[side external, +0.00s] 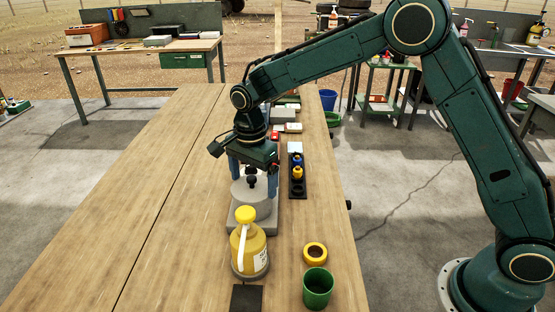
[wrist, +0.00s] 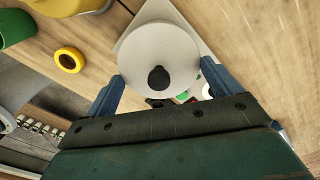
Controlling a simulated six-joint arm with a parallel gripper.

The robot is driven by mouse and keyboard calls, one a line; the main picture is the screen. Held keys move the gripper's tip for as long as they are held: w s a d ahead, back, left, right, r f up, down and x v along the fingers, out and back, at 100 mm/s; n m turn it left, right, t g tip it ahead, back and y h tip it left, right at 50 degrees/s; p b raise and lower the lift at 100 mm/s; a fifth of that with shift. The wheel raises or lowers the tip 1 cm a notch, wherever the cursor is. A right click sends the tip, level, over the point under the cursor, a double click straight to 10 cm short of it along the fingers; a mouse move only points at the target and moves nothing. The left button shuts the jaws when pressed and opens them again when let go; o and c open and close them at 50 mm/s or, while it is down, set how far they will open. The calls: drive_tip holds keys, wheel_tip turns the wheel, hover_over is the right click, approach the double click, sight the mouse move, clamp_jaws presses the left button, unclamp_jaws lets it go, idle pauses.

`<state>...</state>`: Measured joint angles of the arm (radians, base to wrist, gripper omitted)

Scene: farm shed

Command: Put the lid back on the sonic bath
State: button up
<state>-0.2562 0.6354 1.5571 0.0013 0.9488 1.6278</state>
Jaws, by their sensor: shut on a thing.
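The lid (side external: 243,196) is a pale grey disc with a black knob in its middle. It also fills the centre of the wrist view (wrist: 150,50). My gripper (side external: 251,184) points down, with its two blue fingers at opposite sides of the lid's rim, shut on it. The fingers also show in the wrist view (wrist: 160,80). The grey sonic bath (side external: 266,224) stands on the bench directly below the lid, which hides its opening. The lid looks about level. I cannot tell whether it touches the bath.
A yellow jug (side external: 247,250) stands close in front of the bath. A black rack (side external: 297,187) with small items stands right of the bath. The bench's left side (side external: 140,190) is clear.

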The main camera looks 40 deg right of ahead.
drive_tip(key=o, duration=0.7)
drive_tip(key=shift+r, duration=0.15)
drive_tip(key=shift+r, duration=3.35)
drive_tip(key=shift+c, duration=0.2)
clamp_jaws()
drive_tip(key=shift+f, duration=2.15)
drive_tip(key=shift+r, duration=0.15)
